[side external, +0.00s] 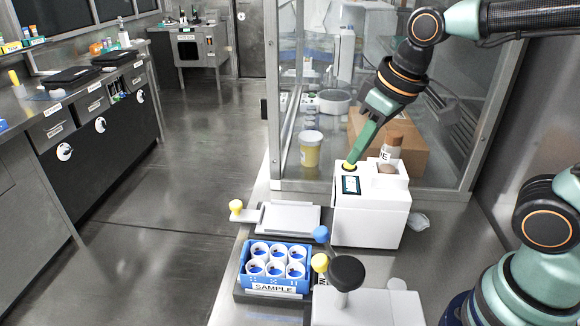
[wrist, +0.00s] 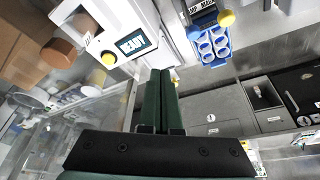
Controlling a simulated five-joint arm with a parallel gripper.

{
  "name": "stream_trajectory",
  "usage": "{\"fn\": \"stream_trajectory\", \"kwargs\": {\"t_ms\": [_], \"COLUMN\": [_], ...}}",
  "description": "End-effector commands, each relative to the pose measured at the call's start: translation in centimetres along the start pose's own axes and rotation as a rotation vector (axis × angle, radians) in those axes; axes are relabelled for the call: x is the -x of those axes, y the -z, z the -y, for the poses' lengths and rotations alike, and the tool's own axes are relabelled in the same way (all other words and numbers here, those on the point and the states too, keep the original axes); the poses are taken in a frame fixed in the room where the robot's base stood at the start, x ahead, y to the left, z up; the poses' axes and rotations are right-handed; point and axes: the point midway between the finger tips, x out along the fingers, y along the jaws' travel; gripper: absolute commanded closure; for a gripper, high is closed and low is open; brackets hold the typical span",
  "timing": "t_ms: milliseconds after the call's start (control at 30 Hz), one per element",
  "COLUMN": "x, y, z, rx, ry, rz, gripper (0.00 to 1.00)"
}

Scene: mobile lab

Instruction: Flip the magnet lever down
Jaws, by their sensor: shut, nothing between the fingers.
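My gripper (side external: 352,161) is shut and empty, its green fingers slanting down to a yellow button on top of a white device (side external: 368,222). In the side view the fingertips overlap the button; I cannot tell whether they touch. In the wrist view the gripper (wrist: 161,74) is right of the yellow button (wrist: 109,60). A blue knob (side external: 321,234) and a yellow knob (side external: 320,262) stand by the blue sample rack (side external: 277,284); the wrist view also shows the blue knob (wrist: 194,32) and yellow knob (wrist: 226,18).
A white plate with another yellow knob (side external: 236,206) lies left of the device. A black knob (side external: 346,272) stands on a white unit in front. Open floor lies left.

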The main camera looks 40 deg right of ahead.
Motion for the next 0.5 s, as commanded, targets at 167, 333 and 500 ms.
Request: {"fn": "stream_trajectory", "kwargs": {"t_ms": [167, 333, 500], "x": [-1.6, -3.4, -5.0], "y": [1.5, 2.2, 2.2], "z": [4.2, 8.3, 12.0], "rx": [0.132, 0.256, 0.361], "ry": [0.039, 0.065, 0.080], "rz": [0.104, 0.198, 0.275], "gripper": [1.00, 1.00, 1.00]}}
